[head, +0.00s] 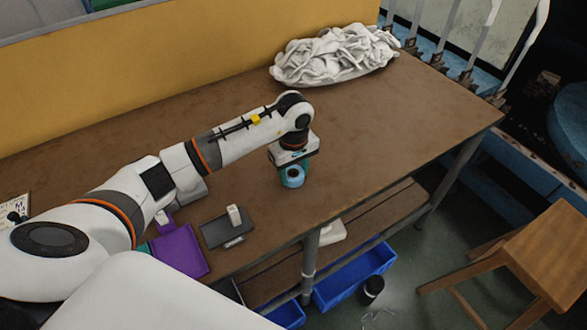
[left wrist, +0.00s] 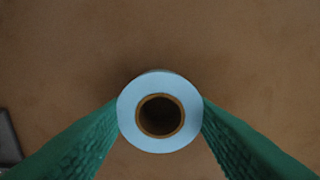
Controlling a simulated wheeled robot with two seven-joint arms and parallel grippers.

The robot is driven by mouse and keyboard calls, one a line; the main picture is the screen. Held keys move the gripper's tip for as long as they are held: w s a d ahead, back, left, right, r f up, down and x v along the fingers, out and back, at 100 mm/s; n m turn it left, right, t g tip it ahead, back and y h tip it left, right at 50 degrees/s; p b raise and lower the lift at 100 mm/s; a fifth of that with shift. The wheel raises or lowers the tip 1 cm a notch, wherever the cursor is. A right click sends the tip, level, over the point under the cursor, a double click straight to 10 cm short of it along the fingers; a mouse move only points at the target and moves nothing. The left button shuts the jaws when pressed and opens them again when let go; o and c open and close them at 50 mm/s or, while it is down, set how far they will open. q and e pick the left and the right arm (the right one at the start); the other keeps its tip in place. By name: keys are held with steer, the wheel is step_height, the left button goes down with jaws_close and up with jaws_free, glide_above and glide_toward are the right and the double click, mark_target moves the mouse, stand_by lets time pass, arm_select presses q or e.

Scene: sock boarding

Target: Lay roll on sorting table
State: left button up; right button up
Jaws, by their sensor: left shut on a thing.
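The roll (head: 292,177) is light blue with a brown core and is in my left gripper (head: 290,172), over the brown sorting table (head: 360,130). In the left wrist view the roll (left wrist: 128,112) is seen end-on, with green fingers (left wrist: 160,115) touching it on both sides. The gripper is shut on it. The table top shows behind the roll; I cannot tell whether the roll touches it. My right gripper is in neither view.
A pile of white socks (head: 335,55) lies at the back of the table. A dark grey device (head: 222,232) and a purple tray (head: 180,252) are near the front edge. A wooden stool (head: 545,255) stands right. The table's right part is clear.

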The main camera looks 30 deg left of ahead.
mark_target(294, 174)
arm_select(q)
steer(key=o, duration=0.6)
steer(key=shift+f, duration=0.1)
steer(key=shift+c, duration=0.2)
steer(key=o, duration=0.4)
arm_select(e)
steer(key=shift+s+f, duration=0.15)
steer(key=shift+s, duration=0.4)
arm_select(q)
steer(key=shift+r, duration=0.3)
step_height(294, 174, up, 12)
steer(key=shift+f+b, duration=0.15)
steer(key=shift+b, duration=0.7)
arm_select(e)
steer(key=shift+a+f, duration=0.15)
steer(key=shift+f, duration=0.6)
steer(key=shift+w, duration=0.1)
